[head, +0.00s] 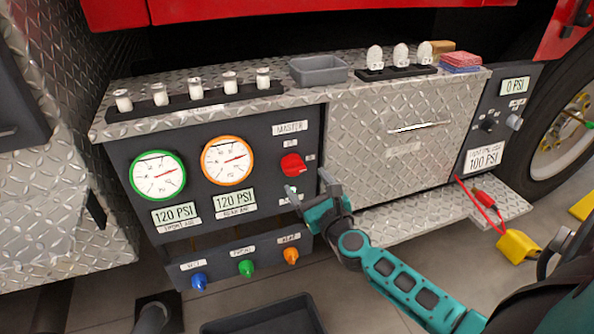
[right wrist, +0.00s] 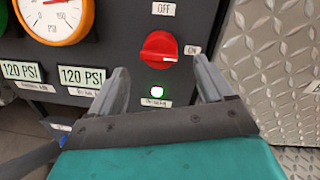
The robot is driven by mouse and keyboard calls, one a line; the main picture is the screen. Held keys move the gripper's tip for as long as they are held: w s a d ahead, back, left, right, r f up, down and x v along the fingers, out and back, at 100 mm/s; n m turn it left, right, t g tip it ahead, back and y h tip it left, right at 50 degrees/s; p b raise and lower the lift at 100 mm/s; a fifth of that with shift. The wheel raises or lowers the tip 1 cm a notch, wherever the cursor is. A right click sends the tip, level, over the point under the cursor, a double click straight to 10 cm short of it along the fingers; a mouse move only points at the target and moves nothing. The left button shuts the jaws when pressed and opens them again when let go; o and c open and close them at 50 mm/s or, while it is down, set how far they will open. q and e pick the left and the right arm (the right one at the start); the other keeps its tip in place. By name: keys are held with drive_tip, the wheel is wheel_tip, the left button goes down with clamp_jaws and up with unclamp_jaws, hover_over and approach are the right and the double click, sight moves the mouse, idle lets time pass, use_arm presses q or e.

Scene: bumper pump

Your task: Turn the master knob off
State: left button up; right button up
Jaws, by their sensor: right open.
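The master knob is red and round with a raised grip bar; it sits under the MASTER label on the dark panel (head: 293,164) and also shows in the right wrist view (right wrist: 158,47). An OFF label is above it and an ON label to its right. The bar lies roughly sideways, with an end toward ON. A small green light (right wrist: 157,92) glows below the knob. My right gripper (head: 308,183) is open and empty, just below and in front of the knob. In the right wrist view its fingers (right wrist: 160,72) stand either side of the light, apart from the knob.
Two gauges, green-rimmed (head: 158,175) and orange-rimmed (head: 227,160), are left of the knob above 120 PSI displays. Blue, green and orange valves (head: 246,267) are below. A metal drawer (head: 395,135) is to the right. A dark bin (head: 262,316) stands on the floor.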

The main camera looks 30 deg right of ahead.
sight(297, 170)
drive_tip(key=shift+w+d+b, duration=0.2)
drive_tip(key=shift+w+d, duration=0.05)
drive_tip(key=shift+w, duration=1.25)
drive_tip(key=shift+w+d+b, duration=0.15)
drive_tip(key=shift+w+d, duration=0.05)
drive_tip(key=shift+w, duration=1.3)
drive_tip(key=shift+c, duration=0.3)
drive_tip(key=c, duration=0.9)
